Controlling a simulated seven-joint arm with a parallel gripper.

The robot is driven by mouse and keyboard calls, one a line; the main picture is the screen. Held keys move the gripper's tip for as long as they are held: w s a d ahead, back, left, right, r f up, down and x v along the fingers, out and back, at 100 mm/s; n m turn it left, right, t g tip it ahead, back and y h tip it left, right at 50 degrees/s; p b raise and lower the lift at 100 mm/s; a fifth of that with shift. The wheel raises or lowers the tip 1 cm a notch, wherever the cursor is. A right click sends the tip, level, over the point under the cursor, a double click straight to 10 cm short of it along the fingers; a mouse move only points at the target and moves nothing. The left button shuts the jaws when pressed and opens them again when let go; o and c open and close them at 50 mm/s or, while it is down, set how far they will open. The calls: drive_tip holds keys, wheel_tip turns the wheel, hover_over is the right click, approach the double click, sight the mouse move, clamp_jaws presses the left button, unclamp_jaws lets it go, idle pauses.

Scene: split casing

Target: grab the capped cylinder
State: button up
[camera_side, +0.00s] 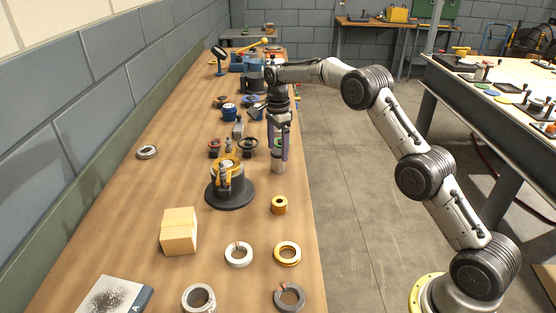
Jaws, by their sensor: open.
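My gripper (279,150) points straight down over the right part of the wooden bench, with its two purple fingers apart. A small greyish cylinder (278,167) with what looks like a green top stands upright at the fingertips and is the likely capped cylinder. The fingers reach down on both sides of its upper part and hide some of it. I cannot tell whether they touch it.
A yellow clamp fixture on a round black base (231,194) stands left of my gripper. A brass ring piece (279,205), a cardboard box (179,231) and several rings lie nearer. Blue parts (229,112) and tools crowd behind. The bench's right edge is close.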

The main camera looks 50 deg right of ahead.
sight(278, 151)
drive_tip(key=shift+f, duration=1.85)
clamp_jaws()
